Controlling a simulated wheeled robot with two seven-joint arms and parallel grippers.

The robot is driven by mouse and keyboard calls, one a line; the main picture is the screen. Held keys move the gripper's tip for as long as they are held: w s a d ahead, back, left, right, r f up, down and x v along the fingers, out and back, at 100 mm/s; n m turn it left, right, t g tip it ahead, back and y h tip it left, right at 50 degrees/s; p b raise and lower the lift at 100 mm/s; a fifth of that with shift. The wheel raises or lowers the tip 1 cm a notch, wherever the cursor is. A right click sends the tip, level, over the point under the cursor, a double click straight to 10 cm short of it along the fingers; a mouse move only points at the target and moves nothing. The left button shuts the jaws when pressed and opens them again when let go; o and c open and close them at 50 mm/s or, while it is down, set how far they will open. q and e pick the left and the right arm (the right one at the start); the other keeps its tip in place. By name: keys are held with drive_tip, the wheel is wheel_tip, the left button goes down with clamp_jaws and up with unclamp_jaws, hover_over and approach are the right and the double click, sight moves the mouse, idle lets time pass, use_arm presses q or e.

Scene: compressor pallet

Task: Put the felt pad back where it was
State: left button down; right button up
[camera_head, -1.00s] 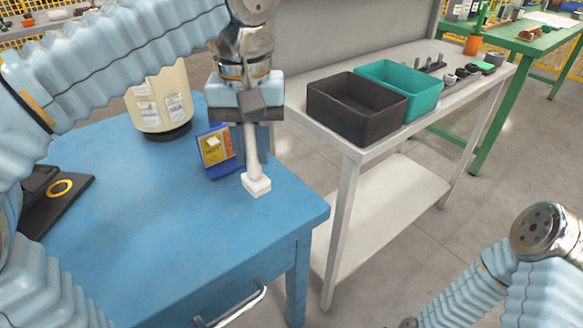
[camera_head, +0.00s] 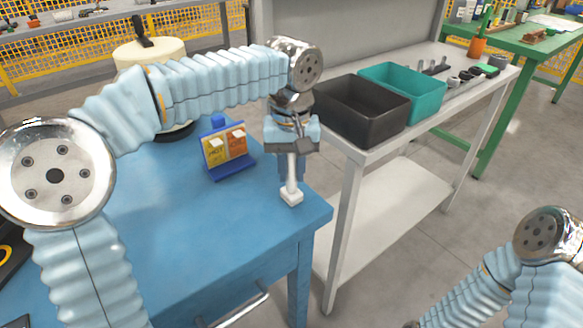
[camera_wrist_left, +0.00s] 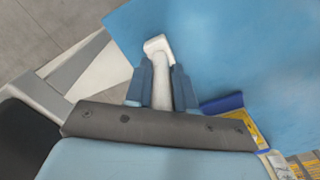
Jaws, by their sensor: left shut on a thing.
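A white stick-like piece with a wider block at its lower end (camera_head: 291,197) is in my left gripper (camera_head: 290,175); it seems to be the felt pad. The gripper points down and its fingers are shut on the white stem. The block hangs near the blue table's (camera_head: 200,240) right corner; I cannot tell whether it touches the top. In the left wrist view the white block (camera_wrist_left: 158,45) sticks out beyond the fingers (camera_wrist_left: 161,85), over the blue surface. My right gripper is outside the view; only part of that arm shows at lower right.
A blue stand with yellow and orange cards (camera_head: 226,148) is left of the gripper. A cream cylinder (camera_head: 150,52) stands behind my left arm.

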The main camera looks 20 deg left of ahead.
use_arm(q)
drive_tip(key=c, duration=0.9)
unclamp_jaws()
drive_tip(key=shift+c, duration=0.2)
wheel_tip(320, 180, up, 12)
drive_tip(key=shift+p, duration=1.25)
